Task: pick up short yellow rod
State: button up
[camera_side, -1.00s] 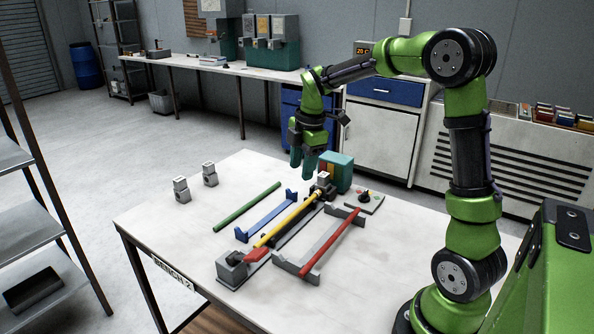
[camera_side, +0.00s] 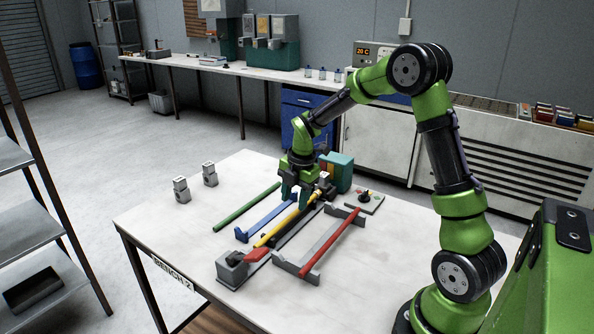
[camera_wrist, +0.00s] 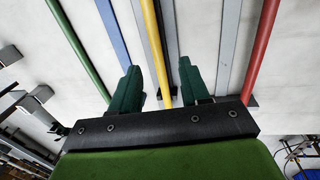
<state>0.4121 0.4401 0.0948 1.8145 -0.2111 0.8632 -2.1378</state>
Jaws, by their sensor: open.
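The yellow rod (camera_side: 283,226) lies along the grey extrusion fixture in the middle of the table. The fingers hide part of the rod in the side view. I cannot tell how far the fingertips are above it.
A green rod (camera_side: 247,207) and a blue rack (camera_side: 264,219) lie left of the fixture. A red rod (camera_side: 330,243) rests on a grey rack to the right. A teal machine block (camera_side: 340,172) stands behind the gripper. Two small grey blocks (camera_side: 181,190) stand at the far left.

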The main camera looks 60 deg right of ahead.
aim_at(291, 215)
jog(key=shift+w+d+f, duration=0.1)
jog(key=shift+w+f, duration=0.1)
jog(key=shift+f, duration=0.65)
jog(key=shift+w+f, duration=0.25)
jog(key=shift+f, duration=0.65)
jog(key=shift+w+d+f, duration=0.1)
jog(key=shift+w+f, duration=0.1)
jog(key=shift+f, duration=0.65)
grip_shut()
